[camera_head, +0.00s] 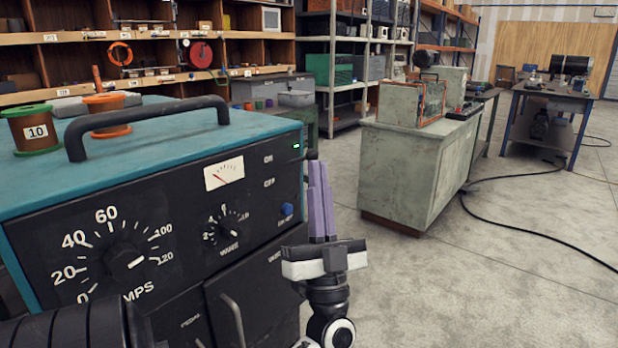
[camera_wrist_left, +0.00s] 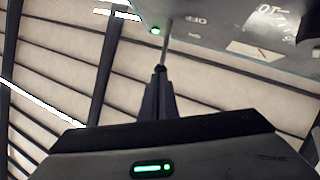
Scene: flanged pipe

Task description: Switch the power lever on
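The power lever is a thin rod ending in a small dark ball knob (camera_wrist_left: 160,68). In the head view its dark tip (camera_head: 312,154) shows at the right edge of the panel, near the ON mark. A green light (camera_head: 297,146) glows beside it. My left gripper (camera_head: 319,165) has its two purple fingers together, pointing up. In the left wrist view the fingertips (camera_wrist_left: 160,78) meet the underside of the knob, or nearly so; I cannot tell whether they touch. My right gripper is not in view.
The teal power unit (camera_head: 180,140) has a carry handle (camera_head: 150,115), dials and a meter (camera_head: 224,173). Spools (camera_head: 30,130) stand on top. A grey cabinet (camera_head: 415,170) stands behind to the right. The floor (camera_head: 470,290) there is clear except for a black cable (camera_head: 520,233).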

